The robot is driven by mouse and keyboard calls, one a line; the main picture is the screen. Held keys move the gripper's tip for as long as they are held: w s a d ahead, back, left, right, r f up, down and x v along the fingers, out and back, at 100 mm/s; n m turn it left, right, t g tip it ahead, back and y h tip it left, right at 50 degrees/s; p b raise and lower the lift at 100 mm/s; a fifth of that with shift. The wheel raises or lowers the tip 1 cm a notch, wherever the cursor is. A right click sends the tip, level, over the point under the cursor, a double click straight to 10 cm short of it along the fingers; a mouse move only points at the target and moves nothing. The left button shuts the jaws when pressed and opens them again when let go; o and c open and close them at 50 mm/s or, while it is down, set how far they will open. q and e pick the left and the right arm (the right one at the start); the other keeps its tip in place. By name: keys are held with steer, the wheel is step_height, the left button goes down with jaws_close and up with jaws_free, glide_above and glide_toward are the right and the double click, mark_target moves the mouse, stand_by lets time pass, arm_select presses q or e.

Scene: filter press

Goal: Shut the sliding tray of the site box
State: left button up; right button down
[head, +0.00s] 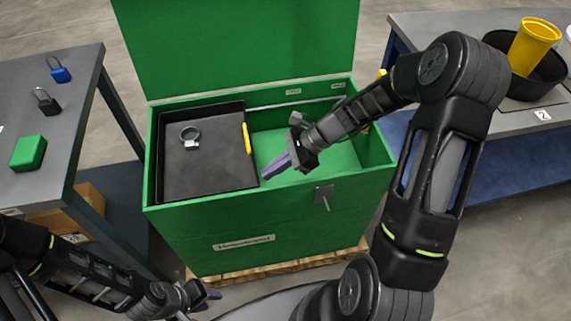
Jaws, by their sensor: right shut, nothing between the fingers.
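The green site box (225,235) stands on a wooden pallet with its lid (245,45) raised. The black sliding tray (205,170) sits in the left part of the box, near its top; the right part is uncovered and shows the green interior (330,155). A grey ring-shaped clamp (190,135) lies in the tray, and a yellow bar (247,138) is at its right edge. My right gripper (270,172), with purple fingers, is shut and empty just right of the tray's right wall; I cannot tell if it touches. My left gripper (212,296) is low in front of the box, its fingers partly hidden.
A metal hasp (325,195) is on the box front. A left bench (60,120) holds a blue padlock (59,70), a black padlock (45,100) and a green block (28,153). A right bench (450,25) holds a black bowl (545,80) with a yellow cup (533,45).

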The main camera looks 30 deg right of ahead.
steer(key=shift+w+a, duration=0.1)
steer(key=shift+a, duration=0.15)
